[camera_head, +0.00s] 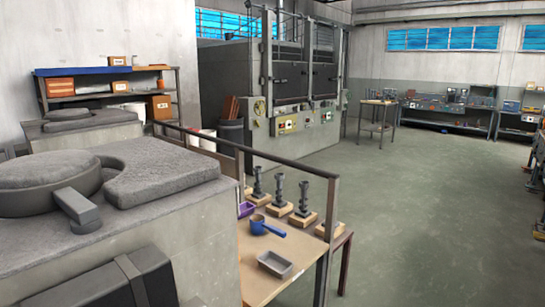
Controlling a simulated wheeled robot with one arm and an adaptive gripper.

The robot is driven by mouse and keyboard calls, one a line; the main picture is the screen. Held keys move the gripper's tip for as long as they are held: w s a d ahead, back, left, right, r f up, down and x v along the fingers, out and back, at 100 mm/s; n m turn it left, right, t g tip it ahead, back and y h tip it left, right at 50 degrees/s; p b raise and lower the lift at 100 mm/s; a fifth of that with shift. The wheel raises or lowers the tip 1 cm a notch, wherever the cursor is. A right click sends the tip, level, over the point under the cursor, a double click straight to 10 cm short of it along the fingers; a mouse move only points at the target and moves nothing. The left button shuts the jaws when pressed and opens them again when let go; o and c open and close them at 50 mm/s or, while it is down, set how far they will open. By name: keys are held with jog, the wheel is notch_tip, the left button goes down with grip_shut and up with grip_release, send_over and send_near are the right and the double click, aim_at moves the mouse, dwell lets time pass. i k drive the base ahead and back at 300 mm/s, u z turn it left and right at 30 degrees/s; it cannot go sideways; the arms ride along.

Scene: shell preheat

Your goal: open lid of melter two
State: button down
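Two grey block-shaped melters stand at the left. No label shows which one is melter two. The near melter (185,235) fills the lower left and has a rough grey top. Its round lid (45,170) lies flat on the top, with a short grey handle (76,207) sticking out toward the front right. The lid looks closed. The far melter (85,135) stands behind it, with a low round lid (68,114) lying flat on top. My gripper is not in view.
A wooden bench (290,245) right of the near melter holds a blue-handled ladle (265,227), a metal tray (274,263) and dark stands on wooden bases. A railing (255,155) runs behind it. A large furnace (290,85) stands farther back. The floor at right is open.

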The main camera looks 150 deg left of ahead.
aim_at(36, 183)
jog(key=z, duration=2.25)
jog(key=k, duration=1.9)
jog(key=z, duration=1.95)
